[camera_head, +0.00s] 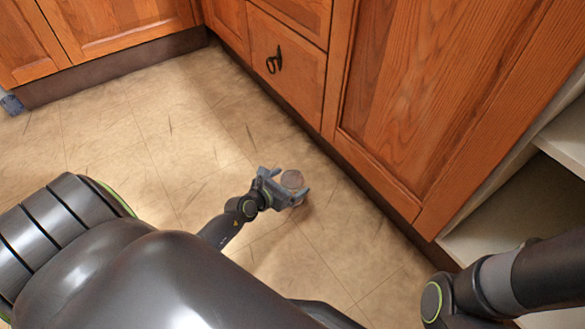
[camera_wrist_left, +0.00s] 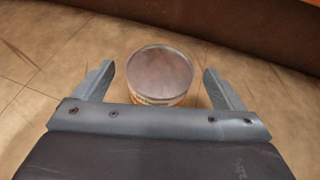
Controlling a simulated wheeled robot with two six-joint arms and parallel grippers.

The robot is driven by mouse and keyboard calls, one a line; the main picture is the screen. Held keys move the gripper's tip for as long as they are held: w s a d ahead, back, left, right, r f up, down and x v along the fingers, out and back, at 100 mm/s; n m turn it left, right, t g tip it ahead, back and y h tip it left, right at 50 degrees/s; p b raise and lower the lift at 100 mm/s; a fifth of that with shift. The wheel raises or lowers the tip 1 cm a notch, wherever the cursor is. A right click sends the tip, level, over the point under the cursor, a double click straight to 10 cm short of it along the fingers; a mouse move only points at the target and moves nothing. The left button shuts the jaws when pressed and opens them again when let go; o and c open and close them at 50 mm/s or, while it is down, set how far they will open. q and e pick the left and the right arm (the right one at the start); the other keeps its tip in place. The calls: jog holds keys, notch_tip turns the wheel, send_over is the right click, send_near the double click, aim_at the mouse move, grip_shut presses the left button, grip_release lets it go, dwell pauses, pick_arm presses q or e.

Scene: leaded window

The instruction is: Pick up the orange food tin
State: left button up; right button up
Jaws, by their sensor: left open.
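The food tin (camera_head: 292,180) is on the tiled floor close to the base of the wooden cabinets. Its round greyish-brown lid faces up, and a strip of orange and white side shows under the lid in the left wrist view (camera_wrist_left: 160,77). My left gripper (camera_head: 289,182) is open around the tin, with one finger on each side. In the left wrist view (camera_wrist_left: 160,82) a gap shows between each finger and the tin. My right arm comes in at the lower right of the head view, but its gripper is out of the picture.
Wooden cabinets (camera_head: 433,90) with a dark toe-kick run just beyond the tin. An open white shelf unit (camera_head: 565,135) stands at the right. The tiled floor (camera_head: 150,135) to the left of the tin is clear.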

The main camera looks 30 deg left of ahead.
pick_arm(q)
jog(key=shift+b+x, duration=0.4)
jog(key=shift+x, duration=0.85)
jog(key=c, duration=1.4)
